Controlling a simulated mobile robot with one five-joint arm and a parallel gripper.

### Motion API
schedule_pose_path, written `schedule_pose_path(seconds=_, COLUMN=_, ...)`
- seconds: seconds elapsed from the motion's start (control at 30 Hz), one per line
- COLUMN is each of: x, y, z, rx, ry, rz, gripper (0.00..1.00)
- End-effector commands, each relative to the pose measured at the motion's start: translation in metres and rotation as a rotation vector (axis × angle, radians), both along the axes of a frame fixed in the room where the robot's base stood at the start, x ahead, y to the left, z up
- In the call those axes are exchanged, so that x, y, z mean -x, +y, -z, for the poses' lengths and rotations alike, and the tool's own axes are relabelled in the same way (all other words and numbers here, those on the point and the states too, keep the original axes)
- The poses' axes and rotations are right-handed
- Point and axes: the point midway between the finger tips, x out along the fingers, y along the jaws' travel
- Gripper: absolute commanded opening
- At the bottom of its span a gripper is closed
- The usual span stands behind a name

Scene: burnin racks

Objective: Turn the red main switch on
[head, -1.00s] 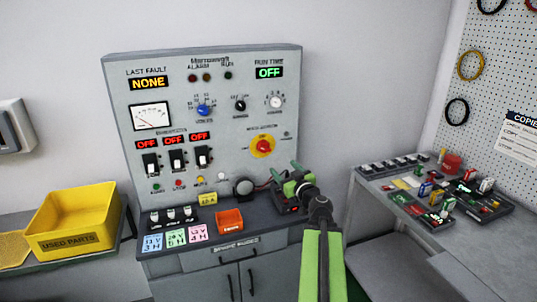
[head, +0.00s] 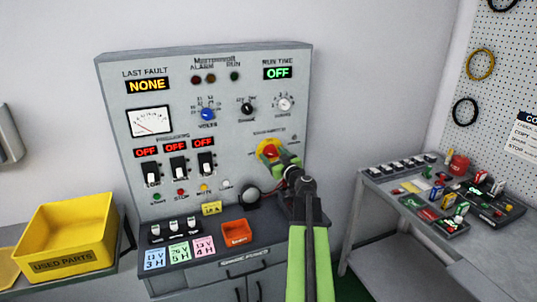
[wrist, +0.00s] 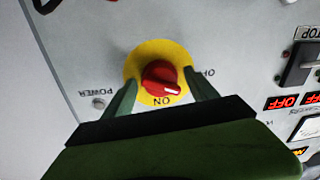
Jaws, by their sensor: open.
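The red main switch (head: 269,151) is a rotary knob on a yellow disc on the grey control panel (head: 222,125). In the wrist view the red knob (wrist: 162,79) sits in the middle of the yellow disc, with "ON" and part of another label beside it. Its white mark points away from the "ON" label, toward the right. My gripper (head: 279,158) is open in front of the switch. In the wrist view its two fingers (wrist: 163,98) stand on either side of the knob, apart from it. In the head view the gripper partly hides the yellow disc.
The panel also carries a blue knob (head: 208,114), a row of black breakers (head: 179,167) and red "OFF" displays. A yellow bin (head: 70,235) stands left, and a side table (head: 380,185) with parts stands right.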

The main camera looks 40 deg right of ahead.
Motion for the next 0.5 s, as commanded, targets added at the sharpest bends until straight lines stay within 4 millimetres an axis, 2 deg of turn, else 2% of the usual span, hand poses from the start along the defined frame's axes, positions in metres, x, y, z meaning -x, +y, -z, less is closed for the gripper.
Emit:
schedule_pose_path(seconds=0.2, x=0.0017, y=-0.0018, z=-0.0001, rx=0.0, ry=0.0, rz=0.003, gripper=0.67)
schedule_pose_path(seconds=0.5, x=0.0039, y=-0.0045, z=-0.0001, rx=0.0, ry=0.0, rz=0.007, gripper=0.28)
